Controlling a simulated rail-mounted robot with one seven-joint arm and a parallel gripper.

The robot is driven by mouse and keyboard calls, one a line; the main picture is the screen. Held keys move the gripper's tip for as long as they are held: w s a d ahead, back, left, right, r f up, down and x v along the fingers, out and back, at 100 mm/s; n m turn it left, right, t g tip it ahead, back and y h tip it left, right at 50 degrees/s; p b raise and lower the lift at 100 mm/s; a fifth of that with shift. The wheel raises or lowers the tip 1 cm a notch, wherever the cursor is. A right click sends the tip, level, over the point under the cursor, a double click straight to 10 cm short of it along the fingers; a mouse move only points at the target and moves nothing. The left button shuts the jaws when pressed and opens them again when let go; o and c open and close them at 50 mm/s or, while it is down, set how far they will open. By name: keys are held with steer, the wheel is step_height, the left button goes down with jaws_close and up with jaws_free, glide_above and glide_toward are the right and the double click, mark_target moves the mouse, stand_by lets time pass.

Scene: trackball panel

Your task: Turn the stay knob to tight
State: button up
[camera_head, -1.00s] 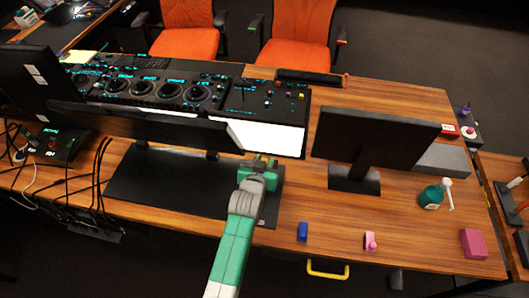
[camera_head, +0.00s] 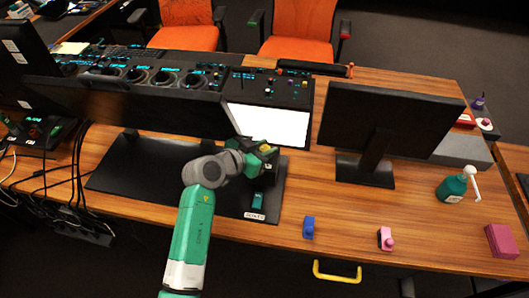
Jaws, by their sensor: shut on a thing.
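My gripper (camera_head: 267,153) is at the right end of the long dark monitor (camera_head: 150,106), above the black base plate (camera_head: 140,182). It is shut on what appears to be the stay knob, which is mostly hidden by the fingers. A small yellow patch shows at the fingers; I cannot tell whether it belongs to the knob. The knob's marks and its turn angle cannot be read. A small teal piece (camera_head: 258,200) with a white label (camera_head: 254,216) below it shows on the plate's right part, below my gripper.
A second monitor (camera_head: 385,125) stands to the right. The control panel (camera_head: 150,78) lies behind. A blue object (camera_head: 309,227), a pink object (camera_head: 386,239), a teal spray bottle (camera_head: 453,188) and a magenta block (camera_head: 502,240) sit along the near right. Wood between them is clear.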

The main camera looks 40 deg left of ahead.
steer(key=shift+f, duration=0.25)
steer(key=o, duration=1)
steer(key=shift+r, duration=0.1)
steer(key=shift+c, duration=0.2)
steer(key=p+v, duration=0.2)
steer(key=v, duration=0.5)
steer(key=shift+s+r+p, duration=0.2)
steer(key=shift+s+p, duration=0.15)
steer(key=shift+p, duration=0.05)
